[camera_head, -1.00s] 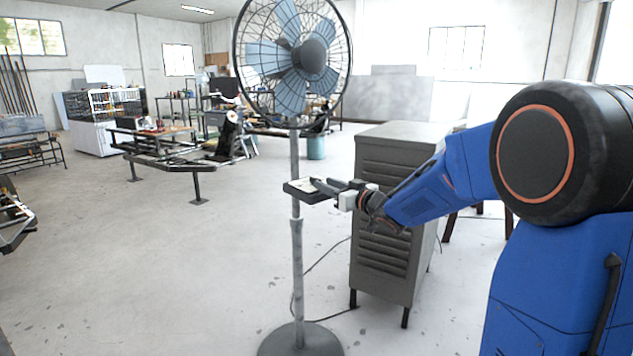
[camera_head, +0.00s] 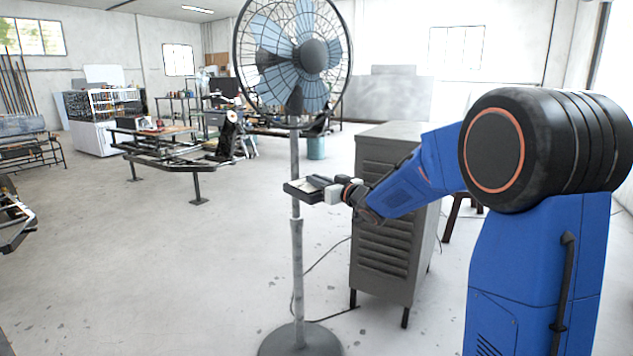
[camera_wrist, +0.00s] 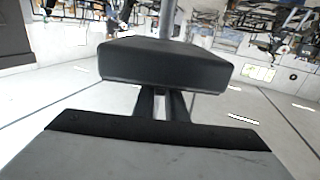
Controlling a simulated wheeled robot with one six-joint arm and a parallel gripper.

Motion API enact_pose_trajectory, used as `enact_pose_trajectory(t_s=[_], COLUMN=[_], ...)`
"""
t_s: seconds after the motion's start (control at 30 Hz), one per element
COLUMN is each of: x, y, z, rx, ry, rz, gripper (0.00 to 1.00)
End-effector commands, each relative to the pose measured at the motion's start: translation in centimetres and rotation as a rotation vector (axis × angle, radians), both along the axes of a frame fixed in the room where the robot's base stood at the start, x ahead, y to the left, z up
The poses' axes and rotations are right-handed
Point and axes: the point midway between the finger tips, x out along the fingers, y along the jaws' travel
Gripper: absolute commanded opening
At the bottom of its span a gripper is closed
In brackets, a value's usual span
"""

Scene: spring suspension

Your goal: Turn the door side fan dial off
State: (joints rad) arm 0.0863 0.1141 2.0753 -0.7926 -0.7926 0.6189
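The pedestal fan (camera_head: 296,57) stands on a grey pole with a round base. Its dark, flat control box (camera_head: 301,196) sits partway up the pole, with a pale upper face. The box fills the upper middle of the wrist view (camera_wrist: 165,63). My gripper (camera_head: 321,182) is at the right part of the box, over its upper face in the head view. In the wrist view, its two dark fingers (camera_wrist: 163,104) are close together with a narrow gap, and their tips are hidden at the box. I cannot make out the dials or whether the fingers touch one.
A grey louvered metal cabinet (camera_head: 385,215) stands right behind the fan, close to my arm. A cable lies on the floor by the fan base (camera_head: 300,341). A metal frame bench (camera_head: 170,150) stands further back at left.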

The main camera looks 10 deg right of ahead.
Motion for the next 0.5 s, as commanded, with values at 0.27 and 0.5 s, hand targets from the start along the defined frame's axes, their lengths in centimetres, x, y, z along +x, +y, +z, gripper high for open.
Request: enact_pose_trajectory(t_s=[0.27, 0.5], x=[0.01, 0.08], y=[-0.09, -0.27], z=[-0.08, -0.08], rx=[-0.001, 0.000], ry=[0.002, 0.001], rz=[0.018, 0.108], gripper=[0.00, 0.00])
